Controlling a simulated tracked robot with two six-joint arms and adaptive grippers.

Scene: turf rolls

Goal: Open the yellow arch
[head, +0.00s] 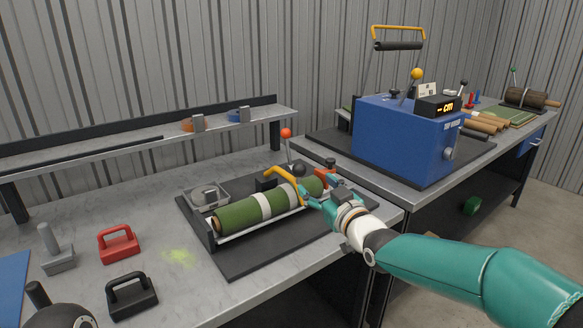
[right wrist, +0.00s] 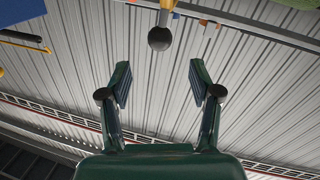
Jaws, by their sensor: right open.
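The yellow arch (head: 284,175) is a curved bar that stands over a green turf roll (head: 240,214) with pale bands. The roll lies in a dark-ended cradle on a black mat (head: 246,265). A black ball knob (head: 298,170) shows at the arch, close to my right gripper (head: 308,196). My right gripper is open at the right part of the roll. In the right wrist view the black knob (right wrist: 159,38) appears beyond the gap between the open fingers (right wrist: 158,83), with nothing between them. Whether the fingers touch the arch cannot be told. My left gripper is not seen.
A red-handled block (head: 118,245), a black-handled block (head: 132,296) and a grey stamp-like tool (head: 56,250) stand on the bench at the left. A blue machine (head: 405,140) stands behind on the right. A shelf (head: 130,140) runs along the back.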

